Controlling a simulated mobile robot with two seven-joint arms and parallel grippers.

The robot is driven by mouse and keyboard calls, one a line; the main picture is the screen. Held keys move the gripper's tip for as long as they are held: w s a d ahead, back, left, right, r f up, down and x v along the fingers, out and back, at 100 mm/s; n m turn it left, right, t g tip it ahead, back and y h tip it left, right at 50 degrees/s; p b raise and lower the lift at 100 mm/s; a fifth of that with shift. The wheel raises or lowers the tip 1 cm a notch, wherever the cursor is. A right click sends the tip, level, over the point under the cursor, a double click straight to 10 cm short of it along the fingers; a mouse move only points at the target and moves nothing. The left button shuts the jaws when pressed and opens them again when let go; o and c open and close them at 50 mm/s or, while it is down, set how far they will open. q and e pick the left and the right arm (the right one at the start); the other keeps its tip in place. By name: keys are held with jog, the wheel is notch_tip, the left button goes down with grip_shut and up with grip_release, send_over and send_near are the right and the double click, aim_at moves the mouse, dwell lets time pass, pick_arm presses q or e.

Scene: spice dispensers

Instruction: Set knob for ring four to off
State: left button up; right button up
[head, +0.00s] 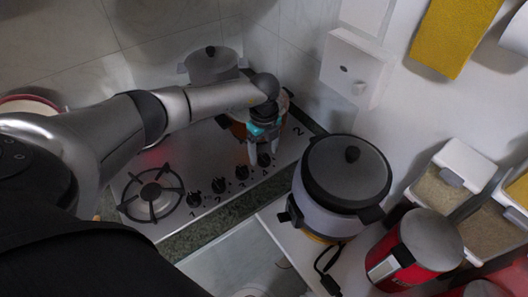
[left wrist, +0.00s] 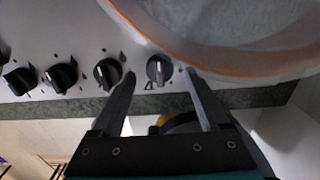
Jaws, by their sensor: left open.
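The stove top (head: 205,165) has a row of black knobs along its front edge, marked 1 to 4. The knob for ring four (head: 265,160) is at the right end of the row, partly beside my gripper. It also shows in the left wrist view (left wrist: 159,69), with its grip bar roughly upright in the picture. My left gripper (head: 258,152) is open and empty, pointing down at this knob. In the left wrist view its fingertips (left wrist: 159,73) lie on either side of the knob. I cannot tell how far above the panel they are. My right gripper is not in view.
The knob for ring three (left wrist: 107,72) is close beside the left finger. A pot with an orange rim (left wrist: 225,50) stands just behind knob four. A black-lidded cooker (head: 345,175) stands right of the stove. A grey pot (head: 211,65) is at the back.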

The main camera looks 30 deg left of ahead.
aim_at(264, 156)
pick_arm(q)
notch_tip(264, 156, up, 14)
jog(key=shift+r, duration=0.15)
dwell(0.7)
